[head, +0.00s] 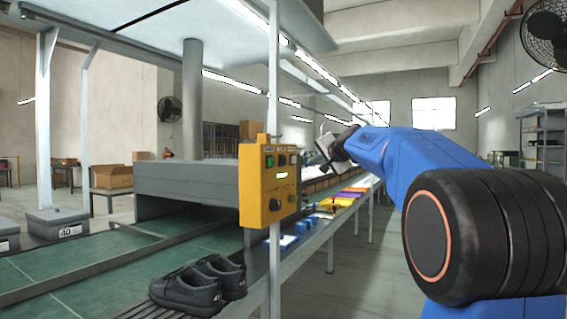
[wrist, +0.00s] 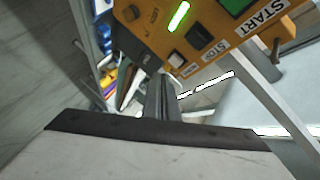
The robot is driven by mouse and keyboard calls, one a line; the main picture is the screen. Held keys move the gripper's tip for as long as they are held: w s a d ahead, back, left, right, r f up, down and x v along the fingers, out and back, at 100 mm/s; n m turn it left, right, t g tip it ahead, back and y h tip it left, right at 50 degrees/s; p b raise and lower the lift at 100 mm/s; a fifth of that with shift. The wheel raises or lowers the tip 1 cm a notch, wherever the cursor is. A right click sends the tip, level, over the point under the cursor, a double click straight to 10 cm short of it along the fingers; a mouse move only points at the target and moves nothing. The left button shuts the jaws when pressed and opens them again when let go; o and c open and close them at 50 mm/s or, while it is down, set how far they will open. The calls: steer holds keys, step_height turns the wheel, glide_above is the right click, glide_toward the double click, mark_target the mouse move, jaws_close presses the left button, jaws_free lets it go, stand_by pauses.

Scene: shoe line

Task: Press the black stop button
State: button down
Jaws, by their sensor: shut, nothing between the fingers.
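The black stop button (wrist: 199,37) sits on the yellow control box (wrist: 150,25) in the wrist view, beside its STOP label and next to the green START button (wrist: 235,7). The same box (head: 257,195) stands at the line's edge in the head view, where its buttons are too small to tell apart surely. My gripper (head: 335,150) is shut and empty, to the right of the box in the head view. In the wrist view my gripper (wrist: 158,88) points toward the box's edge, apart from the stop button as far as I can see.
A grey post (head: 273,80) stands by the box. A pair of black shoes (head: 203,284) lies on rollers in front of the grey housing (head: 185,182). Coloured items (head: 325,210) lie along the line's side shelf. The aisle floor (head: 345,270) is clear.

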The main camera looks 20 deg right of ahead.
steer(key=w+a, duration=0.5)
steer(key=w, duration=0.2)
steer(key=shift+a, duration=0.2)
stand_by(0.4)
steer(key=shift+w+a, duration=0.1)
steer(key=shift+a, duration=0.05)
stand_by(1.9)
steer(key=shift+w+a, duration=0.15)
steer(key=shift+w, duration=0.05)
steer(key=shift+w+a, duration=0.35)
steer(key=shift+w, duration=0.1)
stand_by(1.1)
steer(key=shift+s+d, duration=0.1)
steer(key=shift+s, duration=0.05)
steer(key=shift+s+d, duration=0.5)
steer(key=shift+s, duration=0.15)
stand_by(0.4)
steer(key=shift+s+d, duration=0.8)
steer(key=shift+s, duration=0.2)
steer(key=shift+s+d, duration=0.75)
steer(key=shift+s, duration=0.25)
